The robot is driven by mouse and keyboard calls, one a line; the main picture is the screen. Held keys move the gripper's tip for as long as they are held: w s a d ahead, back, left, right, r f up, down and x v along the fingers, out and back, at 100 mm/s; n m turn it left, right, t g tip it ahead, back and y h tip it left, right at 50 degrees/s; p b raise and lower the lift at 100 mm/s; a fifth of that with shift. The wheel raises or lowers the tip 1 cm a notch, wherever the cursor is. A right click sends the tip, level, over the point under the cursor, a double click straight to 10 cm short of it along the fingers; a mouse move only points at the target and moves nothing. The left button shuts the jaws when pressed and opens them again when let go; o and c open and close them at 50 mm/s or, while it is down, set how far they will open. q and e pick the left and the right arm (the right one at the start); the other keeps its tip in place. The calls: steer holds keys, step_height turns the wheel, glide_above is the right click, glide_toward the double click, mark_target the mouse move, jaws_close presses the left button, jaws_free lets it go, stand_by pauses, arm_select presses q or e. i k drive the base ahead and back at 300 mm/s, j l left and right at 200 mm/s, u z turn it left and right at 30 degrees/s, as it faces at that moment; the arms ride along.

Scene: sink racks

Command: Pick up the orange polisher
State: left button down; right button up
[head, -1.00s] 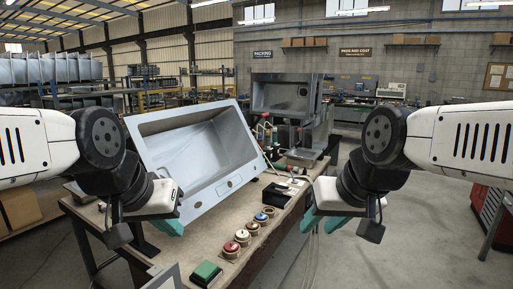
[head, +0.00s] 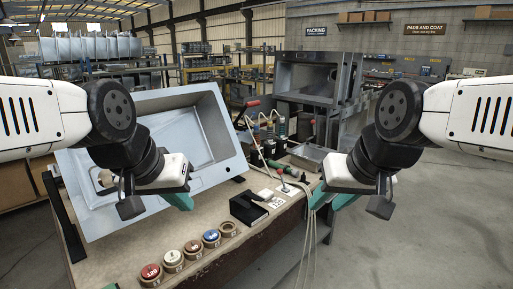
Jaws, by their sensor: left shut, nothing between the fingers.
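I cannot make out a clearly orange polisher. My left gripper (head: 180,201) has teal fingers and is shut and empty, in front of the sink's right side above the bench. My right gripper (head: 335,199) hangs right of the bench's right edge, with nothing visible in it; its finger gap is unclear. Both are apart from the tools.
A large grey sink (head: 160,155) leans tilted on the workbench (head: 225,262). Several coloured discs in holders (head: 192,247) line the bench front, near a black box (head: 248,208). Floor at right (head: 450,240) is clear.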

mark_target(255, 134)
steer(key=i+l+u, duration=0.1)
steer(key=u, duration=0.4)
steer(key=l+u, duration=0.15)
steer(key=u, duration=0.3)
steer(key=l+u, duration=0.15)
steer(key=u, duration=0.35)
steer(key=l+u, duration=0.15)
steer(key=u, duration=0.35)
steer(key=l+u, duration=0.2)
steer(key=l, duration=0.25)
steer(key=k+l+u, duration=0.2)
steer(key=l, duration=0.25)
steer(key=l+u, duration=0.25)
steer(key=l, duration=0.15)
steer(key=k+l+u, duration=0.2)
steer(key=l, duration=0.2)
steer(key=k+l+u, duration=0.2)
steer(key=l, duration=0.2)
steer(key=k+l+u, duration=0.2)
steer(key=l, duration=0.15)
steer(key=k+l, duration=0.15)
steer(key=l, duration=0.25)
steer(key=k+l, duration=0.15)
steer(key=l, duration=0.2)
steer(key=k+l, duration=0.15)
steer(key=l, duration=0.25)
steer(key=k+l, duration=0.15)
steer(key=l, duration=0.25)
steer(key=k+l, duration=0.15)
steer(key=l, duration=0.2)
